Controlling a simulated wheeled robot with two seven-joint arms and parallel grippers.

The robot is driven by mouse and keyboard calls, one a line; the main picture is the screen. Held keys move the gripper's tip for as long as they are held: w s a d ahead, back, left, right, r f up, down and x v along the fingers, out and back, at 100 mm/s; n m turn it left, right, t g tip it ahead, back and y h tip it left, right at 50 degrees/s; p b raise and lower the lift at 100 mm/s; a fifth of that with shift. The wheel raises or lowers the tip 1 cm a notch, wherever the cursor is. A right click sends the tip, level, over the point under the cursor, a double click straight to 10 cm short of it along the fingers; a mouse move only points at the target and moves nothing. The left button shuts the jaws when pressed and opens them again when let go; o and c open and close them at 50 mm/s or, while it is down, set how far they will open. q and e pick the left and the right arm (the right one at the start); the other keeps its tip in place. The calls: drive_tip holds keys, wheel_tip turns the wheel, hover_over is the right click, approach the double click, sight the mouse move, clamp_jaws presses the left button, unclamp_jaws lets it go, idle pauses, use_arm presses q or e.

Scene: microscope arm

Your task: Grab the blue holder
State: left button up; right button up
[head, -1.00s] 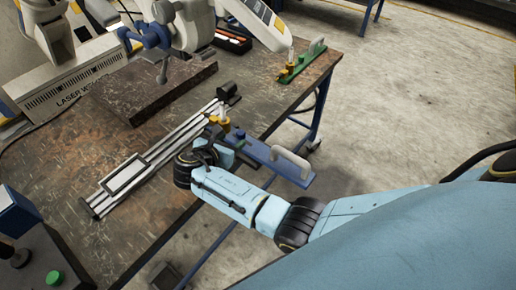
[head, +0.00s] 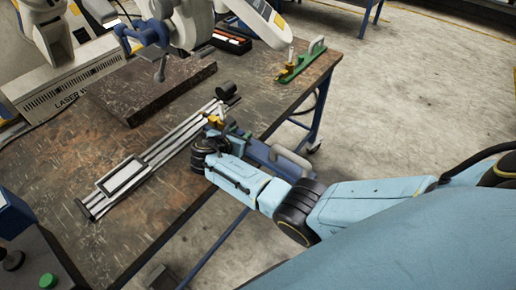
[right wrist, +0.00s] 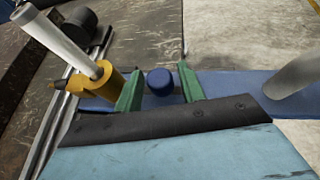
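The blue holder is a flat blue bar (right wrist: 237,84) with a light grey handle (right wrist: 296,82), a round blue knob (right wrist: 159,82) and a yellow fitting (right wrist: 92,88) holding a pale rod. In the head view its bar (head: 258,153) lies on the table's right edge, partly hidden by my right arm. My right gripper (right wrist: 160,88) has green fingers standing on either side of the blue knob, with small gaps showing. It is open and low over the bar; in the head view the gripper (head: 238,133) is mostly hidden behind its wrist. My left gripper is not in view.
A green holder (head: 300,66) sits at the table's far right corner. A metal rail frame (head: 150,160) lies left of my right gripper, with a black cylinder (head: 225,90) at its far end. A thick dark slab (head: 150,85) lies behind. Open floor is to the right.

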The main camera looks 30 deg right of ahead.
clamp_jaws()
